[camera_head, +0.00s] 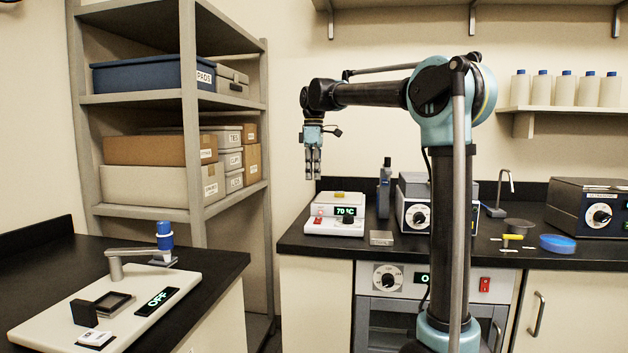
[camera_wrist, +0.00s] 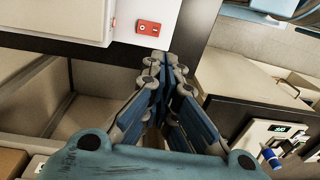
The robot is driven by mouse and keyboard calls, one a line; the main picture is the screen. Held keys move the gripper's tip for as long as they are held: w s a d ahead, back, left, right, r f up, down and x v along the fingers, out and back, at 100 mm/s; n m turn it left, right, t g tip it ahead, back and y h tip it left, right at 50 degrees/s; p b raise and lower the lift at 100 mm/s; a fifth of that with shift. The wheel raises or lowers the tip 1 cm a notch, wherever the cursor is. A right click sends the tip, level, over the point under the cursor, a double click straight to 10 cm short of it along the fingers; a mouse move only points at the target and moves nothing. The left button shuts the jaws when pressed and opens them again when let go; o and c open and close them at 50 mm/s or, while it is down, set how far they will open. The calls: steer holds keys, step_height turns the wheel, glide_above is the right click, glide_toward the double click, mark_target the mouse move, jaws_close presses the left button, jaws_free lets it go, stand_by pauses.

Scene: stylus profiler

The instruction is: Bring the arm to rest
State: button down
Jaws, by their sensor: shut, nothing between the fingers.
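My gripper (camera_head: 313,178) hangs pointing down at the end of my raised arm, left of the arm's column in the head view. It is in the air above and left of the hotplate reading 70 °C. In the wrist view, the fingers of my gripper (camera_wrist: 164,62) come together at their tips and hold nothing. My arm's forearm reaches out level to the left from the blue elbow joint. My column hides part of the counter and the cabinet below it.
The hotplate (camera_head: 335,228) stands on the back counter. The stylus profiler (camera_head: 60,318), its display reading OFF, is on the left bench. A shelf rack (camera_head: 196,213) with boxes stands behind. An oven (camera_head: 385,318) is under the counter. White bottles (camera_head: 565,90) line the wall shelf.

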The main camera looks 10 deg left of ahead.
steer(key=s+d+f+m, duration=0.3)
steer(key=s+d+f, duration=0.15)
steer(key=d, duration=0.25)
steer(key=s+d+f+m+t, duration=0.1)
steer(key=s+d+f+m, duration=0.25)
steer(key=s+d, duration=0.2)
steer(key=s+d+f+m, duration=0.2)
steer(key=s+d+f, duration=0.25)
steer(key=d, duration=0.35)
steer(key=s+d+f+m+t, duration=0.1)
steer(key=s+d+f+m, duration=0.3)
steer(key=s+f, duration=0.4)
steer(key=s+d+f+m+t, duration=0.1)
steer(key=s+d+f+m, duration=0.3)
steer(key=s+f, duration=0.5)
step_height(320, 180, down, 5)
steer(key=shift+d+f, duration=0.1)
steer(key=shift+d, duration=0.6)
steer(key=shift+w+f, duration=0.15)
steer(key=shift+w, duration=0.25)
stand_by(2.9)
